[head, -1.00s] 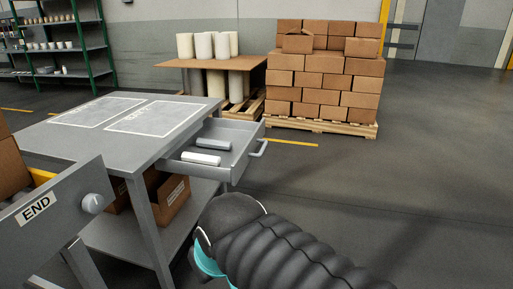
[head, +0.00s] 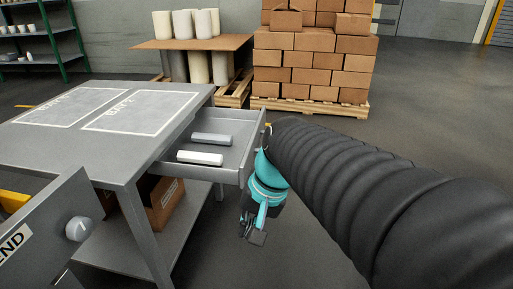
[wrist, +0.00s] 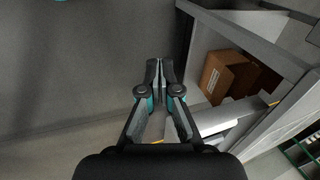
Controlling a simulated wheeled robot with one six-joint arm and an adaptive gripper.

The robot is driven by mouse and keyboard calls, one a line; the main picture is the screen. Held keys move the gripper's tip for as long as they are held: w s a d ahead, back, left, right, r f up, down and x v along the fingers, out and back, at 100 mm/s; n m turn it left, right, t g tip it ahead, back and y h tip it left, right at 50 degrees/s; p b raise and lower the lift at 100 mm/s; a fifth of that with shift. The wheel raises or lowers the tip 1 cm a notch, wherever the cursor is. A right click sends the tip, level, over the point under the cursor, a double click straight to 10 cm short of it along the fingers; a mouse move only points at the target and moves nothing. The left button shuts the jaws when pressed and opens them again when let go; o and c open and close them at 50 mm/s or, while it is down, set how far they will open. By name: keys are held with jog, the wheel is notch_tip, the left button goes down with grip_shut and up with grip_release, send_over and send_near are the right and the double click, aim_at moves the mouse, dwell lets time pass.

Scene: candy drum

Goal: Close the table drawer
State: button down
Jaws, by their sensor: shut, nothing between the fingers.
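The grey table (head: 150,133) has its drawer (head: 238,155) pulled out on the right side. A white bar (head: 200,157) and a grey bar (head: 211,139) lie in the drawer. My dark sleeved arm passes in front of the drawer's outer end and hides its handle. My gripper (head: 252,238) hangs beside and below the drawer front, pointing down. In the wrist view its two fingers (wrist: 158,70) are together with nothing between them. I cannot tell whether my wrist touches the drawer front.
A cardboard box (head: 163,200) sits on the table's lower shelf. A grey panel with a knob (head: 79,230) stands at the near left. Floor to the right is open.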

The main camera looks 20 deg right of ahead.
jog(key=w+d+m+y, duration=0.2)
jog(key=w+m+y, duration=0.2)
jog(key=w+m, duration=0.15)
jog(key=m+t+y, duration=0.8)
jog(key=m, duration=0.5)
send_near(251, 149)
jog(key=x, duration=0.7)
jog(key=shift+s+a+r+b, duration=0.1)
jog(key=shift+s+a+b, duration=0.1)
jog(key=shift+b, duration=0.2)
jog(key=shift+w, duration=0.1)
